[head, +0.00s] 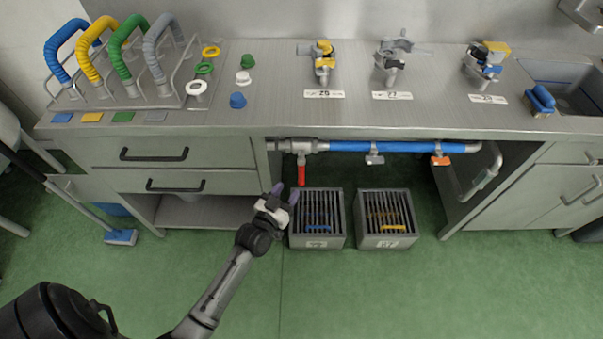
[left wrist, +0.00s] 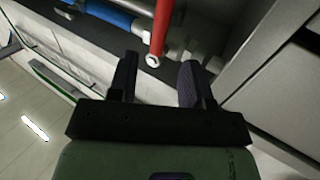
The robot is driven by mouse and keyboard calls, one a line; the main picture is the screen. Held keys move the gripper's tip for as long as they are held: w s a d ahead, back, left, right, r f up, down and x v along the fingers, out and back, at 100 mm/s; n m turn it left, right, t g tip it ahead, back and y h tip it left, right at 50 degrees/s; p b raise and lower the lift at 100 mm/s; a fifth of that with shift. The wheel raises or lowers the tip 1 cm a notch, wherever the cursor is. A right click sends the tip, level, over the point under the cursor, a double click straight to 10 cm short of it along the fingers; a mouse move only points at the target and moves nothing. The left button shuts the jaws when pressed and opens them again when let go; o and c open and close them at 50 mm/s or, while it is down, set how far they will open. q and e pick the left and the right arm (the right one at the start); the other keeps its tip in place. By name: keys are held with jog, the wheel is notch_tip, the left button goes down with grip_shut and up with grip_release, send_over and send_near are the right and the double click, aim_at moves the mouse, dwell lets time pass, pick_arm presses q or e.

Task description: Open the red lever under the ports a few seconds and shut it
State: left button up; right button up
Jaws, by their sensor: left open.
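The red lever (head: 301,176) hangs straight down from a valve on the pipe under the counter in the head view. In the left wrist view the red lever (left wrist: 162,28) comes down from the top, with its round pale end between the fingertips in the picture. My left gripper (head: 285,193) is open, just below and left of the lever's lower end; its dark fingers also show in the left wrist view (left wrist: 158,68). The fingers are not closed on the lever; whether one touches it I cannot tell. Three ports (head: 323,67) stand on the counter above. My right gripper is not in view.
A blue pipe (head: 385,146) with an orange handle (head: 440,160) runs right of the lever. Two grated bins (head: 316,242) (head: 387,240) stand on the green floor below. Drawers (head: 168,154) close off the left. Coloured hoses (head: 120,60) and caps are on the counter.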

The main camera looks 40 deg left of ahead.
aim_at(300, 173)
pick_arm(q)
jog(key=w, duration=0.2)
jog(key=w+a+b, duration=0.1)
jog(key=w, duration=0.2)
jog(key=w+b, duration=0.1)
jog(key=w, duration=0.1)
jog(key=shift+w+a, duration=0.25)
jog(key=shift+w, duration=0.15)
jog(key=shift+w+a+b, duration=0.1)
jog(key=shift+w+b, duration=0.25)
jog(key=shift+w, duration=0.1)
grip_shut()
